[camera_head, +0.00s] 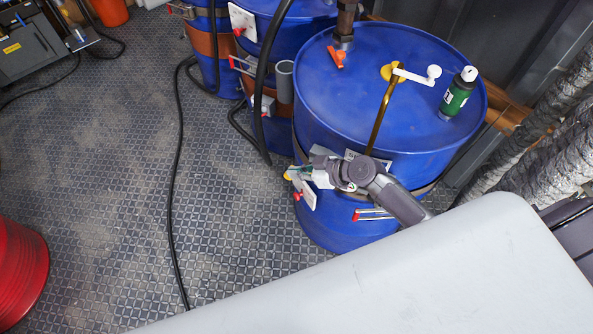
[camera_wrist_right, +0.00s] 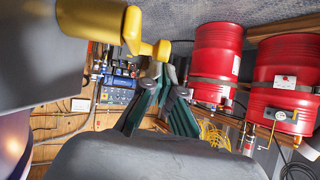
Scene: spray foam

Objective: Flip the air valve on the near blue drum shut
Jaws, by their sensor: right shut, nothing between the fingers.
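The near blue drum (camera_head: 345,215) stands upright right of centre in the head view. On its side is a white plate (camera_head: 307,198) with a red knob (camera_head: 296,196). A small yellow part (camera_head: 287,177), probably the valve handle, shows above the plate, beside my right gripper (camera_head: 298,173). The gripper partly covers this spot. In the right wrist view a yellow handle-like part (camera_wrist_right: 154,47) is close to the fingertips (camera_wrist_right: 166,78); I cannot tell whether they touch. My right gripper is shut and empty. My left gripper is out of view.
The drum top carries an orange-handled valve (camera_head: 337,57), a white crank (camera_head: 418,75) and a green bottle (camera_head: 457,93). More blue drums (camera_head: 300,32) stand behind. A black hose (camera_head: 172,190) crosses the otherwise mostly clear floor. Red drums (camera_wrist_right: 215,65) show in the wrist view.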

